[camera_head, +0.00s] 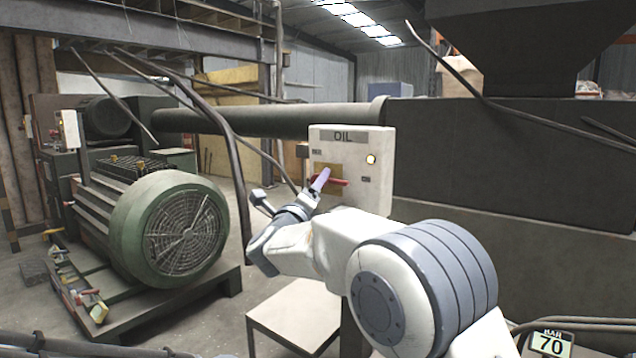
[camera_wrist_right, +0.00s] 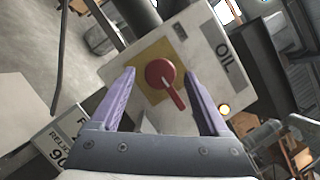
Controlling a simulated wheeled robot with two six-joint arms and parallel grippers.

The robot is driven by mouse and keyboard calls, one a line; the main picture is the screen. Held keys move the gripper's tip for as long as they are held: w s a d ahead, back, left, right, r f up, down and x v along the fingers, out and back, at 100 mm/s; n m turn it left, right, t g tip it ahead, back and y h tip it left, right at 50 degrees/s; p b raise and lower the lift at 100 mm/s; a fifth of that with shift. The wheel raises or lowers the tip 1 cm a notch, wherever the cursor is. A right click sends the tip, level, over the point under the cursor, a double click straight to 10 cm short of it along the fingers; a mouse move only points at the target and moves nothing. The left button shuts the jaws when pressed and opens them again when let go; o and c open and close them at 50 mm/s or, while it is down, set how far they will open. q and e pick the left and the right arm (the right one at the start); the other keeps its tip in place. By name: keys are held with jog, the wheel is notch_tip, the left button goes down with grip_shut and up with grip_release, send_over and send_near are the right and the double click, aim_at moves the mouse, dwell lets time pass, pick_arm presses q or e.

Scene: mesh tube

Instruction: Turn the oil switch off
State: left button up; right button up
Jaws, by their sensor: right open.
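The oil switch is a white box (camera_head: 376,191) labelled OIL, near the middle of the head view, with a red rotary handle (camera_head: 334,181) on a yellow plate. In the right wrist view the red handle (camera_wrist_right: 163,78) has a round hub and a lever pointing down and slightly right in the picture. A small lamp (camera_head: 371,160) on the box looks lit; it also shows in the wrist view (camera_wrist_right: 224,109). My right gripper (camera_head: 320,180) is in front of the switch. Its purple fingers (camera_wrist_right: 160,88) are open, one on each side of the handle; contact cannot be told.
A large green motor (camera_head: 165,232) stands at left. A thick dark pipe (camera_head: 260,118) runs behind the switch. A pale stand top (camera_head: 300,312) is below my right arm. A dark machine body (camera_head: 510,170) fills the right side.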

jog(key=shift+x, duration=1.65)
jog(key=shift+c, duration=0.3)
grip_shut()
jog(key=shift+r+n+y+p, duration=0.2)
jog(key=shift+n+y+p, duration=0.2)
jog(key=shift+n+p, duration=0.8)
jog(key=n+g+p, duration=0.1)
jog(key=n+p, duration=0.1)
jog(key=p, duration=0.2)
jog(key=n+g+y+p, duration=0.1)
jog(key=n+p, duration=0.2)
jog(key=p, duration=0.2)
jog(key=n+g+p, duration=0.1)
jog(key=n+p, duration=0.1)
jog(key=p, duration=0.2)
jog(key=shift+a+r+n+p, duration=0.15)
jog(key=shift+r+n+p, duration=0.1)
jog(key=shift+n+p, duration=0.15)
jog(key=n+g+p, duration=0.1)
jog(key=n+p, duration=0.1)
jog(key=p, duration=0.3)
jog(key=n+g+p, duration=0.1)
jog(key=p, duration=0.4)
jog(key=n+p, duration=0.2)
jog(key=p, duration=0.3)
jog(key=shift+f+n+g+p, duration=0.3)
jog(key=shift+g, duration=0.1)
jog(key=shift+s+f+n+g+h+p, duration=0.1)
jog(key=shift+f+n+g+h+p, duration=0.25)
jog(key=shift+p, duration=0.65)
